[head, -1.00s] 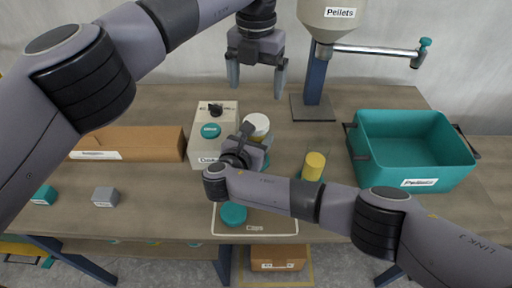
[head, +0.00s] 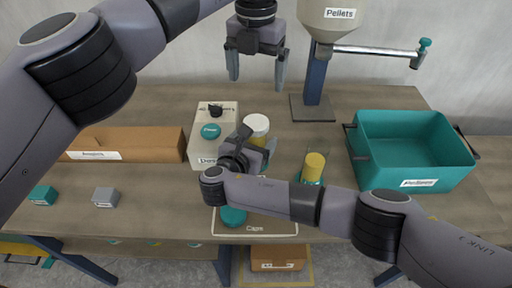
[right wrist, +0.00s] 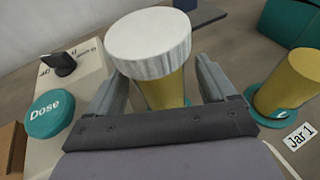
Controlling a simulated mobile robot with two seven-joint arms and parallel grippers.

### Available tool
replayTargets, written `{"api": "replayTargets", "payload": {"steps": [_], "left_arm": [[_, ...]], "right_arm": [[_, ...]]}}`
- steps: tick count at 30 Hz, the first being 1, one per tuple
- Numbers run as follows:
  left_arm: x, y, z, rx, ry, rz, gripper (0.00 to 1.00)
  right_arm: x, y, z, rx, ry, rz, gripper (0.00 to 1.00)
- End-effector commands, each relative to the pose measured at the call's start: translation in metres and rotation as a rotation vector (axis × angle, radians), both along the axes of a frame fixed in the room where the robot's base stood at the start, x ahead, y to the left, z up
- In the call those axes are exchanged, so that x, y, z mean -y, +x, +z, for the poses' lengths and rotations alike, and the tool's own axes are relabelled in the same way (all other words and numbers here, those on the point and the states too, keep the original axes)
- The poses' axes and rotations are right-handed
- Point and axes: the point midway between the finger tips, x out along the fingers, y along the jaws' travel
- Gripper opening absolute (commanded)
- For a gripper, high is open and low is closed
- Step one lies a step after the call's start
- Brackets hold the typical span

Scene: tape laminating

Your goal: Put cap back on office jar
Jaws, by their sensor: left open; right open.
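A jar with yellow contents (right wrist: 170,88) stands upright on a teal base in the right wrist view, with a white ribbed cap (right wrist: 149,42) on its top. In the head view the same white cap (head: 256,124) shows behind my right gripper (head: 258,138). My right gripper is open, with its fingers on either side of the jar; contact cannot be told. My left gripper (head: 257,84) is open and empty, above and behind the capped jar. A second jar with yellow contents, Jar 1 (head: 314,166), stands to the right with no cap visible. A teal cap (head: 233,216) lies on the Caps mat (head: 280,228).
A dispenser box (head: 227,121) with a teal Dose button (head: 210,131) stands left of the capped jar. A teal pellet bin (head: 415,160) is at the right, and a pellet hopper (head: 338,20) is behind. Two small blocks (head: 105,196) sit at the left.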

Motion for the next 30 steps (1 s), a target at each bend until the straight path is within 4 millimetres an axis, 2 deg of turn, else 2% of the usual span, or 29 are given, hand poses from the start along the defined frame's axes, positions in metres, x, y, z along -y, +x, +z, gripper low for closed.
{"api": "replayTargets", "payload": {"steps": [6,12,30], "left_arm": [[0.0,0.0,0.006,0.0,0.0,0.0,0.92],[0.0,0.0,0.007,0.0,0.0,0.0,0.92],[0.0,0.0,0.007,0.0,0.0,0.0,0.92]], "right_arm": [[-0.013,-0.031,0.01,-0.002,0.003,0.003,0.85],[-0.02,-0.05,0.017,-0.001,0.002,0.001,0.85],[-0.021,-0.053,0.018,0.0,0.001,-0.001,0.85]]}}
